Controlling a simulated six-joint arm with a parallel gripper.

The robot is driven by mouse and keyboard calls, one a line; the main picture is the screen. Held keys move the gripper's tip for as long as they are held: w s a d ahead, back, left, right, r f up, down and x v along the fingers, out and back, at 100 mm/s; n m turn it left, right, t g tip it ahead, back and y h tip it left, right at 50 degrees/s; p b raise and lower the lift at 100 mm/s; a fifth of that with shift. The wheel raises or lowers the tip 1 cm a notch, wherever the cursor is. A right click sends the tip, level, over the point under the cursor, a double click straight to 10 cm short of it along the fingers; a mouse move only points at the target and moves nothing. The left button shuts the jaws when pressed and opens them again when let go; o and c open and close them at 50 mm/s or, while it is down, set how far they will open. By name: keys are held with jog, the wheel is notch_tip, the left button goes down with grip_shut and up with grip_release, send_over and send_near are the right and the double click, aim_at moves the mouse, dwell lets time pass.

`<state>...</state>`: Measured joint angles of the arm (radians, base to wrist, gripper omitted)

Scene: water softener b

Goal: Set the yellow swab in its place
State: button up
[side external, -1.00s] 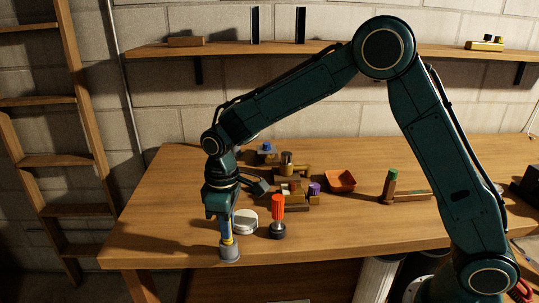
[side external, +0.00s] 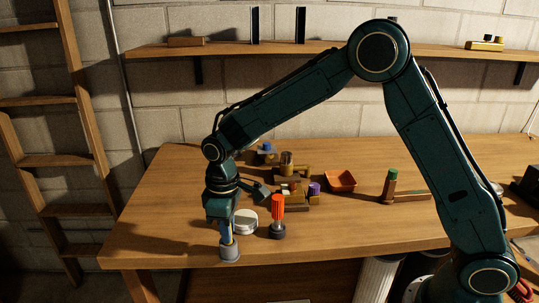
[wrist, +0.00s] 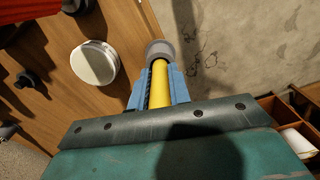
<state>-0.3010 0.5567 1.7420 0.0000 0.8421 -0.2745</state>
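The yellow swab (wrist: 159,84) shows as a yellow rod between the blue fingers of my gripper (wrist: 160,75) in the wrist view. The fingers lie close along both sides of it and look shut on it. Its far end meets a grey round holder (wrist: 160,50); how deep it sits inside is hidden. In the side view my gripper (side external: 228,240) points down, its fingertips just above or at the rim of the grey holder (side external: 229,252), near the table's front edge. The swab is mostly hidden there.
A white round tin (side external: 245,222) and an orange-handled tool on a dark base (side external: 277,215) stand close on the right. A red tray (side external: 340,181) and several small blocks lie farther back. The table's left part (side external: 165,220) is clear.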

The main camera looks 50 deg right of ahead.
jog(key=o, duration=0.5)
jog(key=shift+r, duration=0.1)
notch_tip(320, 180, up, 13)
jog(key=shift+f, duration=0.15)
jog(key=shift+r, duration=0.45)
dwell(0.4)
